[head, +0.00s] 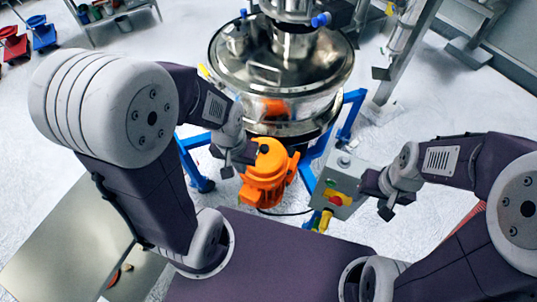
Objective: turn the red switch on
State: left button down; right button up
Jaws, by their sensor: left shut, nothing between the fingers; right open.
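The red switch (336,199) sits on a yellow plate on the front of a grey control box (349,178), right of the centre in the head view. Its exact position, on or off, is too small to tell. My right gripper (385,208) is open and empty, just to the right of the box. I cannot tell whether it touches the box. My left gripper (228,169) is shut and empty, left of the orange motor and away from the switch.
An orange motor (266,178) stands below the steel sifter drum (283,75), which rests on a blue frame (350,112). A yellow part (325,221) hangs under the control box. A metal post (408,50) rises at the back right. Red and blue bins stand far left.

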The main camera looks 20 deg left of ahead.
aim_at(336, 200)
jog(key=j+u, duration=0.35)
jog(key=i+j+u, duration=0.15)
jog(key=u, duration=0.15)
jog(key=z, duration=1.75)
